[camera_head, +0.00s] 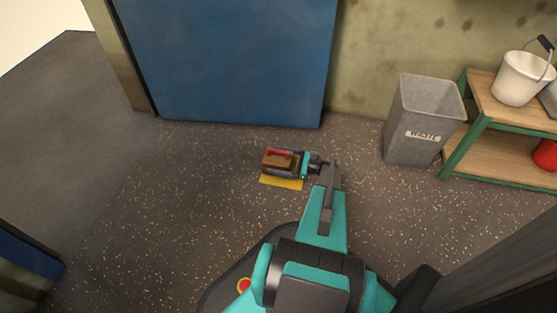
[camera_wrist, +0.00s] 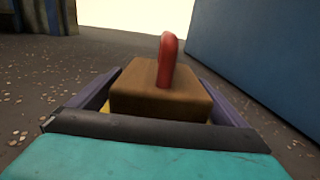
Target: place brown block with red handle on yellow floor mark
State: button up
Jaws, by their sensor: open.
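The brown block (camera_head: 279,162) with its red handle (camera_head: 283,151) is over the far part of the yellow floor mark (camera_head: 281,183), whose near strip shows. In the wrist view the block (camera_wrist: 158,92) is upright, with its red handle (camera_wrist: 167,60) on top and a sliver of the yellow mark (camera_wrist: 104,107) beside its base. My gripper (camera_head: 284,164) is low and open, one finger on each side of the block. The block's underside is hidden, so I cannot tell exactly how it meets the floor.
A large blue panel (camera_head: 230,60) stands behind the mark. A grey waste bin (camera_head: 420,125) and a green-framed shelf (camera_head: 510,115) with a white bucket (camera_head: 521,80) are at the right. The speckled floor (camera_head: 150,200) to the left is clear.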

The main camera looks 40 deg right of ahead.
jog(key=shift+r, duration=0.15)
jog(key=p+v, duration=0.3)
jog(key=v, duration=0.9)
jog(key=shift+s, duration=0.15)
dwell(0.4)
